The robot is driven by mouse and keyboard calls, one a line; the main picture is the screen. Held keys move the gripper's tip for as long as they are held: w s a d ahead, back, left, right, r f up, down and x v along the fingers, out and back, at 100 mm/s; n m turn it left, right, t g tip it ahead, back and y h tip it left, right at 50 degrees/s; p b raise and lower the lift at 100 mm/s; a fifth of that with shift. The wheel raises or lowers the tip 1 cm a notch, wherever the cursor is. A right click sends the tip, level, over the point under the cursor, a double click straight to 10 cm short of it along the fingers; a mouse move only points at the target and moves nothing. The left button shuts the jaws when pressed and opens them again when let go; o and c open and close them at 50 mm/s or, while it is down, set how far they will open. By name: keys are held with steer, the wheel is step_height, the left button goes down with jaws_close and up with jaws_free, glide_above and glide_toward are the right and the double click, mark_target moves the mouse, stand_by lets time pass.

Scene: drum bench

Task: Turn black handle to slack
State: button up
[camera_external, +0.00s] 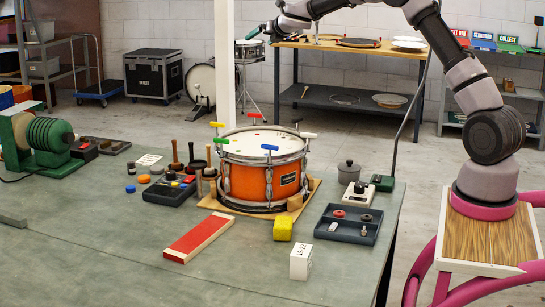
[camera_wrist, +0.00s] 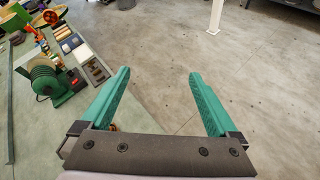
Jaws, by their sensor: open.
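An orange drum (camera_external: 250,182) with a white head stands on a wooden board on the bench. Coloured T-handles on rods stand around its rim. A small dark handle at the far right of the rim (camera_external: 297,121) looks like the black one, partly lost against the dark background. My gripper (camera_external: 256,32) is high above and behind the drum, away from every handle. In the wrist view, its green fingers (camera_wrist: 158,75) are wide apart and empty; the drum is out of view.
A dark tray (camera_external: 348,224), a yellow block (camera_external: 283,228), a white block (camera_external: 301,261) and a red bar (camera_external: 198,237) lie around the drum. A grey lidded pot (camera_external: 348,172) stands right of it. A green spool machine (camera_external: 45,140) is at left, also in the wrist view (camera_wrist: 50,80).

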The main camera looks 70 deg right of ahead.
steer(key=s+d+f+m+g, duration=0.2)
steer(key=s+f+m+g, duration=0.4)
steer(key=m, duration=0.7)
steer(key=m+g+y, duration=0.5)
steer(key=m+y, duration=0.3)
steer(key=m, duration=0.9)
glide_above(297, 118)
step_height(297, 118, down, 7)
steer(key=f, duration=0.9)
steer(key=shift+d, duration=0.2)
steer(key=shift+f, duration=0.65)
steer(key=c, duration=1.4)
steer(key=shift+n, duration=1.7)
